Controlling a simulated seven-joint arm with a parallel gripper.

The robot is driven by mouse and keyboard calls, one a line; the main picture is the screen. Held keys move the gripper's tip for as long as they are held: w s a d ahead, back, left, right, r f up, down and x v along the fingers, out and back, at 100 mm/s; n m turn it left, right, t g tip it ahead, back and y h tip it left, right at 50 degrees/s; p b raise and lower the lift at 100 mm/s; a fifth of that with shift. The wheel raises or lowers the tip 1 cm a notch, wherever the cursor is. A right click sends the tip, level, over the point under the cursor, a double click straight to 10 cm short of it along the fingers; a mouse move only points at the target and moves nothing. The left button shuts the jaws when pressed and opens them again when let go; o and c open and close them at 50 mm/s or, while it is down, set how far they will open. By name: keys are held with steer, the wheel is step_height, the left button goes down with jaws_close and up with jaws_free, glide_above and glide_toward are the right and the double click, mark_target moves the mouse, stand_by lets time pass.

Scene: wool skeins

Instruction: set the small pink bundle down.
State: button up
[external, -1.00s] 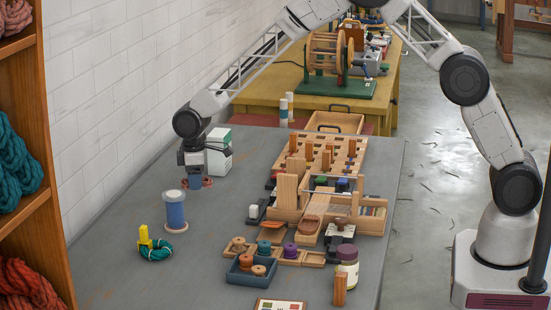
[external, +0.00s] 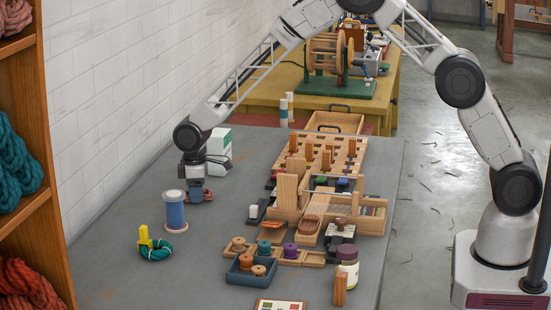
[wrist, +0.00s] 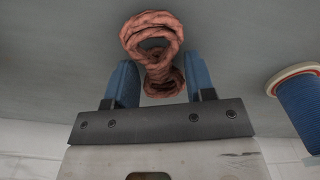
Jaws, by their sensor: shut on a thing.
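The small pink bundle (wrist: 158,68) is a twisted skein with a loop at each end. In the wrist view its narrow middle sits between the two blue fingers of my gripper (wrist: 161,82), which is shut on it. In the external view my gripper (external: 194,192) points down over the grey table, behind the blue spool. The bundle (external: 207,195) shows there only as a small reddish patch beside the fingers. It is low, close to the tabletop; I cannot tell whether it touches.
The blue spool (external: 174,212) stands close in front of my gripper, and a white-and-green box (external: 219,150) stands behind. A teal skein with a yellow tag (external: 154,248) lies at front left. Wooden racks (external: 320,165) fill the right. Grey table (external: 120,215) left of the spool is clear.

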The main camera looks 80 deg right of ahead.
steer(key=o, duration=0.9)
step_height(320, 180, up, 12)
steer(key=shift+r, duration=0.1)
stand_by(0.3)
steer(key=shift+r, duration=0.1)
stand_by(0.5)
